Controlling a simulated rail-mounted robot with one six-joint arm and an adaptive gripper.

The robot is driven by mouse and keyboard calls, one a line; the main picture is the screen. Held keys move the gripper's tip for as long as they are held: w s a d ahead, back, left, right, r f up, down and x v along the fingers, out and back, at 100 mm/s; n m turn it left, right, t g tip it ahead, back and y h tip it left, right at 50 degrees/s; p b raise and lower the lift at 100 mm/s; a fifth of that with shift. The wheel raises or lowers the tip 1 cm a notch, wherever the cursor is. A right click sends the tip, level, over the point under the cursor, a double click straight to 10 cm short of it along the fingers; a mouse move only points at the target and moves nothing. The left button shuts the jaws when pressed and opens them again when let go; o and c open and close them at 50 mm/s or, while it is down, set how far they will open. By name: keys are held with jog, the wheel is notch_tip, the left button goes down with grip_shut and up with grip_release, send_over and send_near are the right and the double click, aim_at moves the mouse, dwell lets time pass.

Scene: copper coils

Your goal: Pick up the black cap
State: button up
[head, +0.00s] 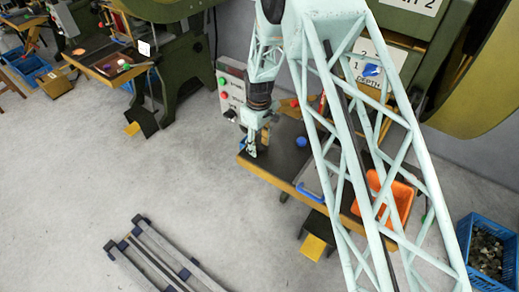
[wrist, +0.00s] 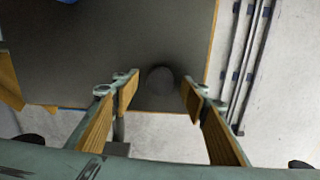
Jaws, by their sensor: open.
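In the wrist view, a dark round cap (wrist: 160,79) lies on the dark table top near the table's edge. My gripper (wrist: 157,92) is open, with its wood-coloured finger pads on either side of the cap and nothing held. In the head view, my gripper (head: 254,150) is low over the left end of the table (head: 272,168). I cannot make out the cap in the head view.
A blue round object (head: 302,141) and a blue-handled item (head: 311,192) lie on the table to the right. An orange tray (head: 399,201) sits farther right. A control box with buttons (head: 232,88) stands behind my gripper. Rails (head: 158,258) lie on the floor.

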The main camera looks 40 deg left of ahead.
aim_at(259, 147)
jog(key=shift+c, duration=0.7)
jog(key=c, duration=0.8)
jog(key=shift+r, duration=0.15)
jog(key=shift+r, duration=1.7)
jog(key=s+d, duration=0.3)
jog(key=d, duration=0.1)
jog(key=s+d+r, duration=0.1)
jog(key=s+d, duration=0.3)
jog(key=s+d+p, duration=0.1)
jog(key=s+d, duration=0.2)
jog(key=d, duration=0.1)
jog(key=shift+s+r, duration=0.15)
jog(key=shift+s, duration=0.1)
